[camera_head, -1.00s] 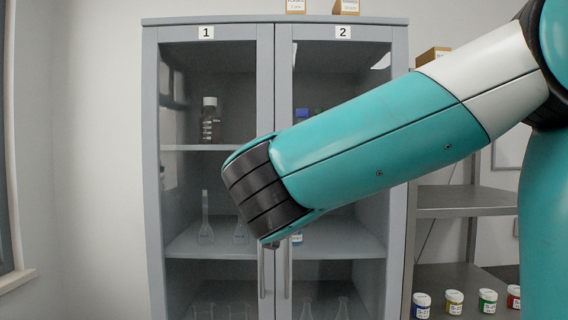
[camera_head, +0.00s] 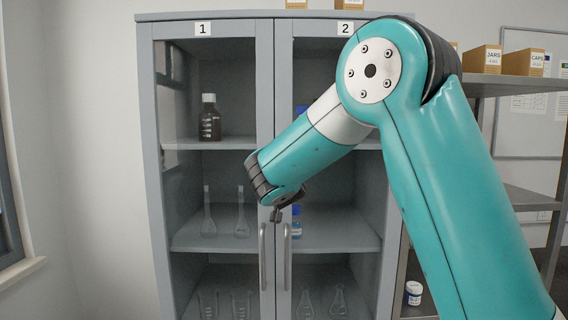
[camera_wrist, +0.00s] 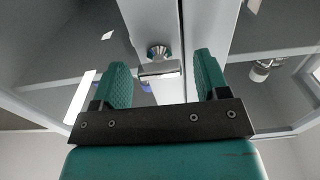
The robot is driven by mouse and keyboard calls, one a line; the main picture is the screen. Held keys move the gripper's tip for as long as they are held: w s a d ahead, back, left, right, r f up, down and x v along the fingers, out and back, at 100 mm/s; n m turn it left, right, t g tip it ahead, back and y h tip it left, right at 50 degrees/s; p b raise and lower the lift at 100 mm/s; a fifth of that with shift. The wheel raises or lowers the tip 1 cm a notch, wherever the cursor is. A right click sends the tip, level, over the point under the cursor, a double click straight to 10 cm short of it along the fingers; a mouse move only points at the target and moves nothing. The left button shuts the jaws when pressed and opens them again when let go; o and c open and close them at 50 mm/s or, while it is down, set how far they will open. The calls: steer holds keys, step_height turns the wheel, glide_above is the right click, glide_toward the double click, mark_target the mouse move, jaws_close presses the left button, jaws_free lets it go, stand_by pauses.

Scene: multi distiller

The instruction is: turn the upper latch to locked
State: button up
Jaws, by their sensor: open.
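The upper latch (camera_wrist: 160,71) is a small metal bar on a round silver mount, seen in the wrist view on the pale door frame beside the seam. In that view it appears between the two green fingers of my gripper (camera_wrist: 162,78), with space on both sides. The fingers are apart and hold nothing. Whether they reach around the latch in depth, I cannot tell. In the head view my gripper (camera_head: 277,214) is a small dark shape in front of the seam, just above the door handles. My arm hides the latch there.
The grey cabinet (camera_head: 147,120) has two closed glass doors with vertical handles (camera_head: 263,257) and (camera_head: 287,257). Glassware, including a brown bottle (camera_head: 209,118), stands inside. A metal shelf (camera_head: 518,83) with boxes stands at right. A window edges the left.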

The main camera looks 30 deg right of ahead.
steer(key=shift+c, duration=0.2)
steer(key=c, duration=0.9)
steer(key=shift+n, duration=0.3)
steer(key=n, duration=1.7)
steer(key=shift+w+a+f, duration=0.15)
steer(key=shift+f, duration=0.05)
steer(key=shift+n, duration=0.3)
